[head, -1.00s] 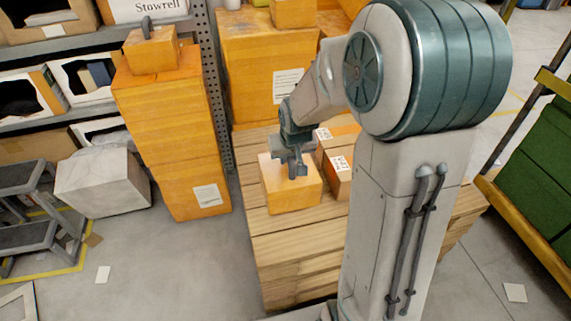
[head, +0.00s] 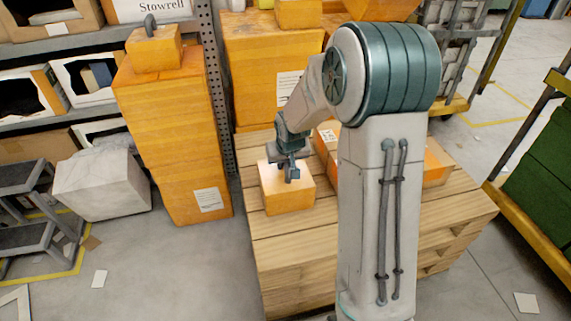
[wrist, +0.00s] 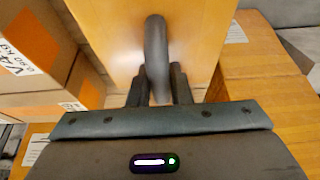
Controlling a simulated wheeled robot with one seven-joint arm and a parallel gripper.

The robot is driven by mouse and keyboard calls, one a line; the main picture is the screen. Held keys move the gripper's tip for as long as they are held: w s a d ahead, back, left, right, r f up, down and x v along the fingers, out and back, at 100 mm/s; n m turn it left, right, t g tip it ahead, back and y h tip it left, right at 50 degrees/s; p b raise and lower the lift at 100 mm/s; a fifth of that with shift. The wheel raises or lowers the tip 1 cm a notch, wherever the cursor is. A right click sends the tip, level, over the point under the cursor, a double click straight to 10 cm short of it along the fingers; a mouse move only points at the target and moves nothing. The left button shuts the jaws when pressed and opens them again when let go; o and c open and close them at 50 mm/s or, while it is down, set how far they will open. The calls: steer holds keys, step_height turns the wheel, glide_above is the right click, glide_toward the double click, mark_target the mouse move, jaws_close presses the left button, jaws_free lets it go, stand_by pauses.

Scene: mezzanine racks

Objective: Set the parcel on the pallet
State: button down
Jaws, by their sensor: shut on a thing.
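The parcel (head: 285,200) is an orange-yellow box with a pale top. My gripper (head: 291,174) is above it, shut on its grey loop handle. In the wrist view the handle (wrist: 156,50) stands between the two fingers (wrist: 158,88), with the parcel's top (wrist: 105,30) behind it. The pallet (head: 300,255) is a stack of wooden planks, and the parcel is over its left part. I cannot tell whether the parcel's underside touches the planks. My arm hides the pallet's middle.
Labelled cartons (head: 327,146) stand on the pallet just behind the parcel, partly hidden by my arm. A large carton (head: 265,70) stands at the back, and tall stacked cartons (head: 185,150) stand to the left. Bare planks (head: 455,205) show at the right.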

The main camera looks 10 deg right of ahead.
steer(key=shift+r, duration=0.15)
steer(key=c, duration=1.3)
jaws_free()
steer(key=shift+s+r, duration=0.1)
steer(key=shift+r, duration=0.15)
steer(key=p+v, duration=0.4)
steer(key=v, duration=0.7)
steer(key=s+r+g, duration=0.1)
steer(key=s, duration=0.6)
steer(key=s+r+g, duration=0.1)
steer(key=s, duration=0.7)
steer(key=s+a+r+g, duration=0.1)
steer(key=s, duration=0.7)
steer(key=shift+s+r, duration=0.15)
